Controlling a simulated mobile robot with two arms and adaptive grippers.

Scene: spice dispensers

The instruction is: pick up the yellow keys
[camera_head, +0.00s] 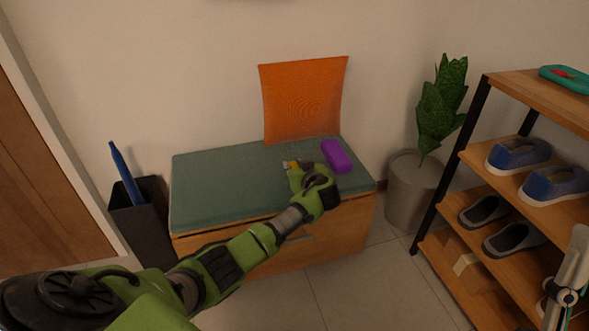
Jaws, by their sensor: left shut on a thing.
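The yellow keys (291,164) are a small yellow piece at the tip of my left gripper (293,170), above the green cushioned top of the bench (225,185). My left arm comes in from the lower left and reaches across the bench front. The left gripper is shut on the keys; its fingers and wrist hide much of them. I cannot tell whether the keys still touch the cushion. My right gripper is not clearly in view.
A purple box (337,156) lies just right of the left gripper. An orange pillow (304,100) leans on the wall behind. A dark umbrella bin (143,222) stands left, a potted plant (412,190) and shoe rack (487,160) right. A grey jointed part (568,297) shows at the right edge.

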